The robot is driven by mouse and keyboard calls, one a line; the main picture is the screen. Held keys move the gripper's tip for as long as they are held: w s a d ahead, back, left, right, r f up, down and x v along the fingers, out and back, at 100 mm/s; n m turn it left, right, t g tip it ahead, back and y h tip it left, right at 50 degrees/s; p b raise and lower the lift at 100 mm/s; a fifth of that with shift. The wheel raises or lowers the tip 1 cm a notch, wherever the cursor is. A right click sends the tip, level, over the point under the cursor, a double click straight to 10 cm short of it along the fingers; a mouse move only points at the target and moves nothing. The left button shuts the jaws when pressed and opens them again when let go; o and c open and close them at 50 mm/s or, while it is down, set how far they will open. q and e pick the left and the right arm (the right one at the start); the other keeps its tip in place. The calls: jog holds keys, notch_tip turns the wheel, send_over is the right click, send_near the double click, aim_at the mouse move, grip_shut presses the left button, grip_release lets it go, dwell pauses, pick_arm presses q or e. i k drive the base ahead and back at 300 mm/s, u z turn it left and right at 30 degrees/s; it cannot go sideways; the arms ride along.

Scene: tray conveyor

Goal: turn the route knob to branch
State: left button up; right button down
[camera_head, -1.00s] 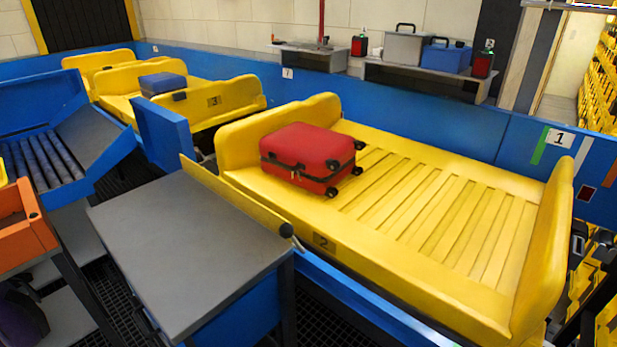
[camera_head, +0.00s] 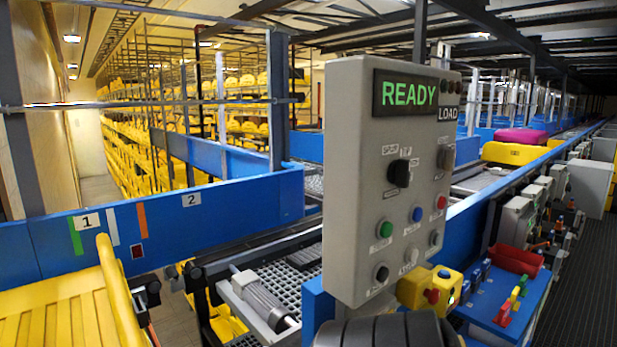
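A grey control box (camera_head: 345,200) stands in the middle of the head view, with a display (camera_head: 408,94) reading READY in green. A large black knob (camera_head: 400,173) sits on its upper face, with small labels around it that I cannot read for sure. A second, smaller knob (camera_head: 446,158) is to its right. I cannot tell from the labels which one is the route knob or which position is branch. Below are green (camera_head: 385,229), blue (camera_head: 417,214), red (camera_head: 441,202) and black (camera_head: 381,273) buttons. Neither gripper is in view.
A yellow box with a red button (camera_head: 432,296) sits below the panel. A blue shelf (camera_head: 510,300) with small coloured parts is at right. A dark rounded shape covers the bottom centre. Blue conveyor walls (camera_head: 230,205) and a yellow tray (camera_head: 60,310) are at left.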

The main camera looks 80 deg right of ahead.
aim_at(398, 171)
jog(key=z, duration=3)
